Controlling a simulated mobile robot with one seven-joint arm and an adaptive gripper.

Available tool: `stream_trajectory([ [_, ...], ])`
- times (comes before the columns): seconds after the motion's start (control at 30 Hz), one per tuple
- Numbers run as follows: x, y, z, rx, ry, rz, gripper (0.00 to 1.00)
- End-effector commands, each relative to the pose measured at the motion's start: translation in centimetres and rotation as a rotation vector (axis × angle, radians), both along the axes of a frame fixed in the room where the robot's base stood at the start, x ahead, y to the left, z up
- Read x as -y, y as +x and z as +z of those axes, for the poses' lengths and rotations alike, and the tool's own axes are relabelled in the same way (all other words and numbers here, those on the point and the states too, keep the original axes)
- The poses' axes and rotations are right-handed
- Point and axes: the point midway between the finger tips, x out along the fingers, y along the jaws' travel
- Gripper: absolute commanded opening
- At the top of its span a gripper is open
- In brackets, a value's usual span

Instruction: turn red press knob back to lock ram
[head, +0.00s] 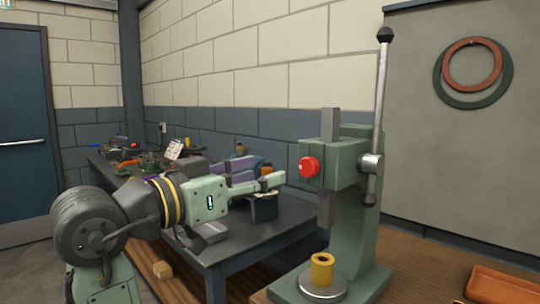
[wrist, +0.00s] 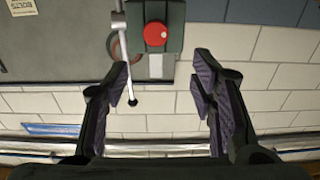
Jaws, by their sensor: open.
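The red press knob (head: 308,166) sticks out of the side of the green press (head: 345,160). It also shows in the wrist view (wrist: 156,33), near the top and beyond my fingertips. The grey square ram (head: 327,210) hangs with its lower end above a yellow hollow cylinder (head: 322,268), apart from it. The cylinder stands on a round metal plate (head: 322,288). My gripper (head: 272,187) is left of the knob, a little lower, and does not touch it. In the wrist view my gripper (wrist: 164,85) has its fingers wide apart with nothing between them.
The press lever (head: 381,90) with a black ball stands upright on the right of the press. A dark bench (head: 285,216) with several items lies behind my arm. An orange tray (head: 505,285) is at the lower right. The gap between gripper and knob looks clear.

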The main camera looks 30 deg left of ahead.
Motion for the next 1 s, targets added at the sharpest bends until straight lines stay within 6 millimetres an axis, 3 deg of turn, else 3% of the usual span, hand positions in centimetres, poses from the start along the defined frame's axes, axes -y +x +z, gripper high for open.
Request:
stream_trajectory([
  [0.17,0.9,0.8,-0.3,-0.035,0.013,-0.028,0.51],
  [0.7,3.8,9.1,-0.3,-0.031,0.011,-0.024,0.51],
  [1.0,4.2,10.0,-0.4,-0.029,0.012,-0.024,0.51],
])
